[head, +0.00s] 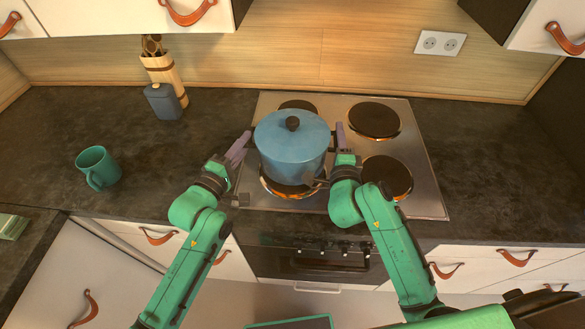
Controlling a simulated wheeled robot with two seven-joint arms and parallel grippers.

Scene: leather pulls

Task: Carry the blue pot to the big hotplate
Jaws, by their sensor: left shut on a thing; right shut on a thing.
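The blue pot (290,150) has its lid on, with a dark knob, and looks upright over the front left of the hob (336,203). My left gripper (245,138) is shut on its left side handle, and my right gripper (340,131) is shut on its right side handle. The fingers hide most of both handles. Below the pot, the front left hotplate (291,192) shows an orange rim. I cannot tell whether the pot touches it. The back right hotplate (374,120) looks large and is bare. The front right hotplate (389,172) is bare, partly covered by my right arm.
The back left hotplate (298,104) is smaller and partly hidden by the pot. A green mug (98,167), a blue-grey container (162,102) and a utensil holder (160,70) stand on the left counter. The right counter (480,160) is clear. Oven knobs (320,247) line the front.

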